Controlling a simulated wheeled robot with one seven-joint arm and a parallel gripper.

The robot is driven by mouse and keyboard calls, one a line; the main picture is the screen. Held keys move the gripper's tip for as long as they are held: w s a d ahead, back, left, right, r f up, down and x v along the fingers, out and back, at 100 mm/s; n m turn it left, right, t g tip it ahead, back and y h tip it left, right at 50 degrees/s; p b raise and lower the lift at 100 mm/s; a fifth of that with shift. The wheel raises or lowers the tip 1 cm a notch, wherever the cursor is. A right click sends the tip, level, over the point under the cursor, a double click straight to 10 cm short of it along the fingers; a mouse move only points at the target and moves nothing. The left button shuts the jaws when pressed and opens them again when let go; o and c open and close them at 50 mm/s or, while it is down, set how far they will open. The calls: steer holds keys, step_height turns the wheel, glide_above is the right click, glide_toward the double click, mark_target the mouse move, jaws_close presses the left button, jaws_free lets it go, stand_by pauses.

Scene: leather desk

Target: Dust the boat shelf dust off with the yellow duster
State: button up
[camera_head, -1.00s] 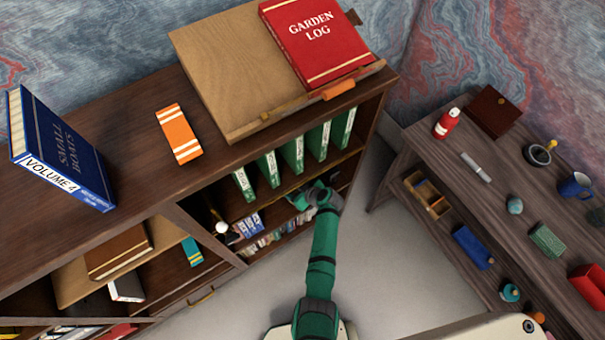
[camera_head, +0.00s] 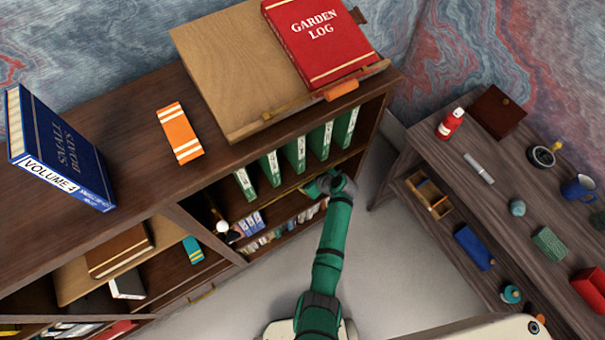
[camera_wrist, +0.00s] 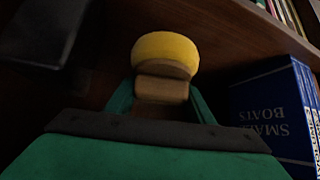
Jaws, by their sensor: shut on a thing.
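My gripper (camera_wrist: 161,102) is shut on the yellow duster (camera_wrist: 164,50), which has a round yellow head and a short wooden handle, in the wrist view. In the head view my gripper (camera_head: 328,184) is at the right part of the bookcase's front, by the boat shelf, below the green books. The duster is hidden there. A blue "Small Boats" volume (camera_wrist: 268,105) stands to the right of the duster in the wrist view, its lettering upside down. Blue boat books (camera_head: 250,224) also show in the head view. I cannot make out any dust in the dark shelf.
Green books (camera_head: 293,153) stand on the shelf above. A red Garden Log (camera_head: 318,40) lies on a sloped wooden stand on top. A large blue Volume 4 (camera_head: 60,150) stands at the left. A side desk (camera_head: 420,155) with small items is at the right.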

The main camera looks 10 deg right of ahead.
steer(key=shift+a+r, duration=0.15)
steer(key=shift+r, duration=1.2)
